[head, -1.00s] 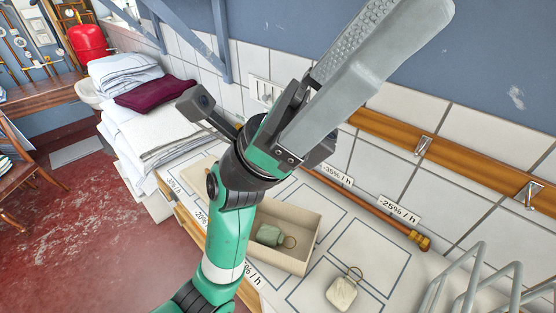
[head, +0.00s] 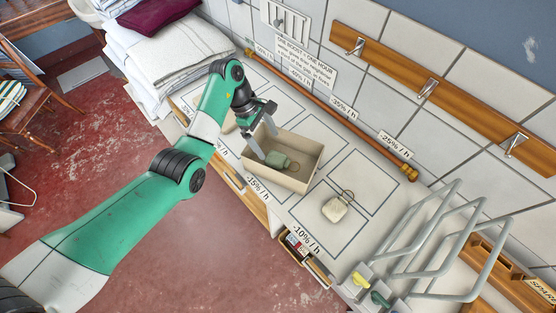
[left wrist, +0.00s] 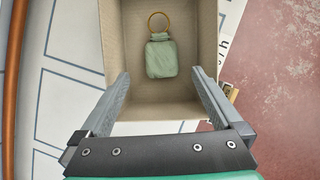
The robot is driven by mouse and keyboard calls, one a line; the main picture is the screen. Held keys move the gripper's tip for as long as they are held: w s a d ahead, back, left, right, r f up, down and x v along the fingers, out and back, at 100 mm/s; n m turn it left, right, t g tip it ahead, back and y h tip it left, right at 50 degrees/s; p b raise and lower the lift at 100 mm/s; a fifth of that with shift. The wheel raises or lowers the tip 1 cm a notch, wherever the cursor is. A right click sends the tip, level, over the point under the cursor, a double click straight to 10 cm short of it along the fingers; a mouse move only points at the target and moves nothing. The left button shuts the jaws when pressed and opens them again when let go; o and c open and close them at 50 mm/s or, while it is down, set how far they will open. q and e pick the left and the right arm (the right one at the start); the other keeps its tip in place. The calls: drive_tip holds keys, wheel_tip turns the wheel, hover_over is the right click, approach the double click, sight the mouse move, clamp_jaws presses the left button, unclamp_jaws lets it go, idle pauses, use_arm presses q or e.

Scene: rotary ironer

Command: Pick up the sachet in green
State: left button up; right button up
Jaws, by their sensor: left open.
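The green sachet (head: 278,160), a small pouch with a ring, lies inside an open beige box (head: 305,165) on the counter. In the left wrist view the sachet (left wrist: 161,59) lies near the middle of the box floor, with its gold ring away from my gripper. My left gripper (head: 265,145) is at the left end of the box, pointing down. In the left wrist view its two fingers (left wrist: 160,85) are spread wide and empty, with the sachet ahead of them and apart from them. My right gripper is not in view.
A cream sachet (head: 335,208) with a ring lies on the counter right of the box. A grey wire rack (head: 440,245) stands at the lower right. Folded towels (head: 165,55) are stacked at the back left. A wooden rail with hooks (head: 428,88) runs along the tiled wall.

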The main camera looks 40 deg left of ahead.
sight(277, 158)
use_arm(q)
drive_tip(key=x, duration=0.7)
drive_tip(key=shift+d+f, duration=0.25)
drive_tip(key=shift+d, duration=0.1)
drive_tip(key=shift+c, duration=0.3)
drive_tip(key=c, duration=1.2)
drive_tip(key=shift+c, duration=0.3)
drive_tip(key=shift+r, duration=0.15)
wheel_tip(277, 158, up, 10)
drive_tip(key=shift+p, duration=0.45)
